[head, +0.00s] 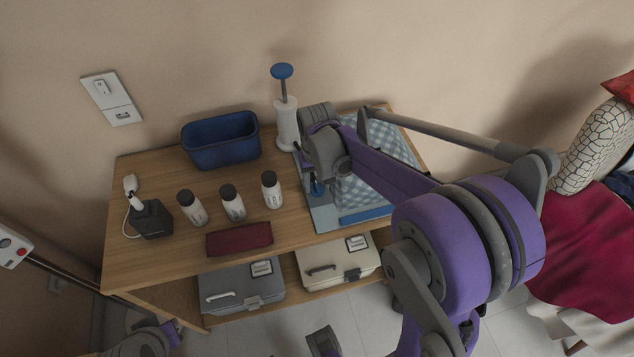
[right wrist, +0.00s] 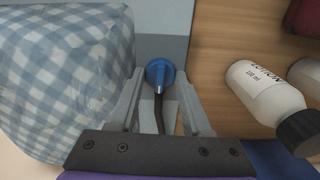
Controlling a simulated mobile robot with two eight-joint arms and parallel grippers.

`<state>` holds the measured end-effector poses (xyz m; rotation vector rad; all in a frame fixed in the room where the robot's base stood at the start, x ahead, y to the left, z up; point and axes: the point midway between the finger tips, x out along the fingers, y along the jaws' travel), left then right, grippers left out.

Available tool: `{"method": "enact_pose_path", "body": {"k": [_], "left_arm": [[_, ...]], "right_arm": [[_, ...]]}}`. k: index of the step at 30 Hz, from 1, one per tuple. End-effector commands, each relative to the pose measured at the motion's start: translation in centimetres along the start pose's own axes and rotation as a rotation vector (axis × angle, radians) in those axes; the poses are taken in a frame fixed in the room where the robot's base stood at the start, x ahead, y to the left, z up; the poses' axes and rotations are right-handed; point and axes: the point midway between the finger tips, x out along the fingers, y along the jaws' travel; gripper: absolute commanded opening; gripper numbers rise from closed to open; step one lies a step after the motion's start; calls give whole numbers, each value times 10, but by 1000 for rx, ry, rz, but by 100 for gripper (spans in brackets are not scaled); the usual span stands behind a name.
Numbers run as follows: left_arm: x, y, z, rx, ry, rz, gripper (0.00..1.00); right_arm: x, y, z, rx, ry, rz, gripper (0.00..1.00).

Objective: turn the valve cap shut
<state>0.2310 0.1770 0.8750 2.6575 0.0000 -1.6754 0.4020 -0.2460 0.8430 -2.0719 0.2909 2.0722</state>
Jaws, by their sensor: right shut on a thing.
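The valve cap (right wrist: 158,72) is a small round blue knob with a raised rib. In the right wrist view it sits between the fingertips of my right gripper (right wrist: 156,90), which is shut on it. The cap belongs to a blue-and-white checked bag (right wrist: 65,75), puffed up beside the gripper; the bag also shows in the head view (head: 390,145). In the head view my right gripper (head: 314,184) reaches down at the bag's left side, and my arm hides part of the bag. Part of my left arm shows at the lower left; its fingers cannot be made out.
A wooden table (head: 150,270) carries a white pump (head: 287,125) with a blue handle, a blue bin (head: 221,140), several white bottles (head: 233,205), a dark red folded cloth (head: 239,239) and a dark device (head: 152,218). Two lidded boxes stand below. Bare wood lies around the bottles.

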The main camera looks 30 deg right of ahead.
Motion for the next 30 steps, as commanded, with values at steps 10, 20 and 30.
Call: {"method": "enact_pose_path", "body": {"k": [10,20,30], "left_arm": [[1,0,0,0,0,0,0],[1,0,0,0,0,0,0],[1,0,0,0,0,0,0]], "right_arm": [[0,0,0,-59,0,0,0],[0,0,0,-60,0,0,50],[0,0,0,-59,0,0,78]]}}
